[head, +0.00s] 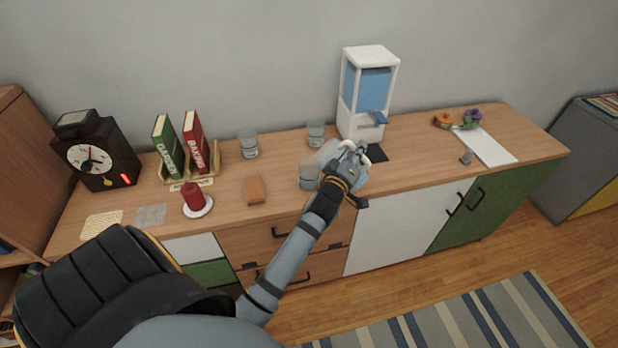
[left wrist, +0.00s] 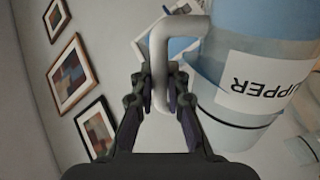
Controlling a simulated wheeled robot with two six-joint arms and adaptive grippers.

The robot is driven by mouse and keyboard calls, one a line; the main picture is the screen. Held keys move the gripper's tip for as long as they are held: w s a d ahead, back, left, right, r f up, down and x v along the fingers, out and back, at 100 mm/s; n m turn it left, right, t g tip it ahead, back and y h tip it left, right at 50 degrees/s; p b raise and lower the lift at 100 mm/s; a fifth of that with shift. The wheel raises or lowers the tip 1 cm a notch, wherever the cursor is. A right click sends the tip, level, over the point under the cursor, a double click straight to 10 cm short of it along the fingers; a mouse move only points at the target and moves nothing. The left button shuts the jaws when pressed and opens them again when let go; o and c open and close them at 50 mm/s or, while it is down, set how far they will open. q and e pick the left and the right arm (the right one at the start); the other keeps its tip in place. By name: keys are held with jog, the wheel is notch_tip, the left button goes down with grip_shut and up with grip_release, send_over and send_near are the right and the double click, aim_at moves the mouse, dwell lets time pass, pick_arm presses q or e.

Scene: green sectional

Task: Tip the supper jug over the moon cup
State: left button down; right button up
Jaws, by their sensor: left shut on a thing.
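My left gripper (head: 352,164) is shut on the pale handle of the supper jug (head: 328,150), over the front middle of the sideboard. In the left wrist view the gripper (left wrist: 160,95) has a finger on each side of the handle, and the bluish jug (left wrist: 235,65) shows a white label reading "UPPER" upside down. I cannot tell how far the jug is tilted. A clear cup (head: 309,176) stands just left of the gripper, close to the jug. Two more clear cups, one at the back (head: 316,133) and one further left (head: 248,143), stand apart. No moon mark is readable. My right gripper is out of view.
White paper (head: 487,146) lies at right.

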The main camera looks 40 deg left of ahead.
aim_at(350, 140)
pick_arm(q)
jog(key=shift+a+r, duration=0.1)
jog(key=shift+r, duration=0.15)
jog(key=shift+n, duration=0.3)
jog(key=shift+a+r+n+b, duration=0.3)
jog(key=shift+r, duration=0.05)
jog(key=shift+a+r+n, duration=0.15)
jog(key=shift+r+n, duration=0.1)
jog(key=shift+n, duration=0.05)
dwell(0.5)
jog(key=shift+a+r, duration=0.1)
jog(key=shift+a+r+b, duration=0.1)
jog(key=shift+b, duration=0.3)
jog(key=shift+s+a+r+n, duration=0.15)
jog(key=shift+a+r+n, duration=0.35)
jog(key=shift+n, duration=0.3)
dwell(1.2)
jog(key=shift+d, duration=0.1)
